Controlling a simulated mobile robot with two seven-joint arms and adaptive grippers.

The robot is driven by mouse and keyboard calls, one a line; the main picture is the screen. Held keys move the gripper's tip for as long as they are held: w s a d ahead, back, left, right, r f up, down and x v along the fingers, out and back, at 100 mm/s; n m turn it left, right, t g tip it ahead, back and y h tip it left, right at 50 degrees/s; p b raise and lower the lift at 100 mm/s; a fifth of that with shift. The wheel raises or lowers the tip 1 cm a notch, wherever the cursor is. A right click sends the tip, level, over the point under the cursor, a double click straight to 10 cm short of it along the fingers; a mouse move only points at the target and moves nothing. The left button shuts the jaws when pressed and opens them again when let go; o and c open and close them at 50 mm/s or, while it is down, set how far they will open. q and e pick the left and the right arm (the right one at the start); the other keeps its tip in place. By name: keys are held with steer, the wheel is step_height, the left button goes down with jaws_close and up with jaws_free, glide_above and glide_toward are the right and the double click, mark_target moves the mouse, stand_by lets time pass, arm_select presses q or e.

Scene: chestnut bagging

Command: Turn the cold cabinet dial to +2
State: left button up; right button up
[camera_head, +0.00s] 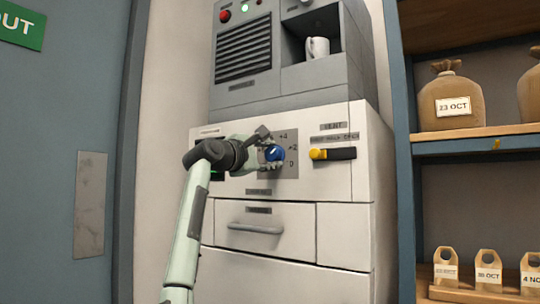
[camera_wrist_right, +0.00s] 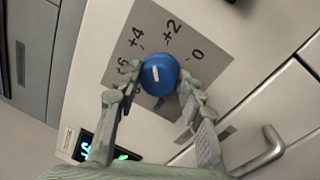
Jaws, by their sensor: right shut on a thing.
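The blue cold cabinet dial (camera_head: 274,153) sits on a grey plate (camera_head: 291,172) on the white cabinet front. It also shows in the right wrist view (camera_wrist_right: 165,78), with a short pale mark on its face; I cannot tell for sure which number the mark points at. The plate (camera_wrist_right: 150,20) carries +6, +4, +2 and 0 around the dial. My right gripper (camera_head: 271,156) is shut on the dial, with its fingers on either side of it in the right wrist view. My left gripper is out of view.
A yellow-and-black handle (camera_head: 333,154) sits right of the dial. A drawer with a grey handle (camera_head: 255,228) is below. A grey machine with a white mug (camera_head: 317,47) stands above. Shelves at right hold a dated sack (camera_head: 450,98) and small tagged bags. A lit display (camera_wrist_right: 86,146) shows in the wrist view.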

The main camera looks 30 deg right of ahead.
steer(key=shift+m+g, duration=0.3)
steer(key=shift+m, duration=1.9)
steer(key=o, duration=1.2)
steer(key=shift+c, duration=0.2)
steer(key=shift+w, duration=0.1)
steer(key=shift+a, duration=0.15)
steer(key=v, duration=1.2)
steer(key=shift+f, duration=0.15)
steer(key=shift+f, duration=0.1)
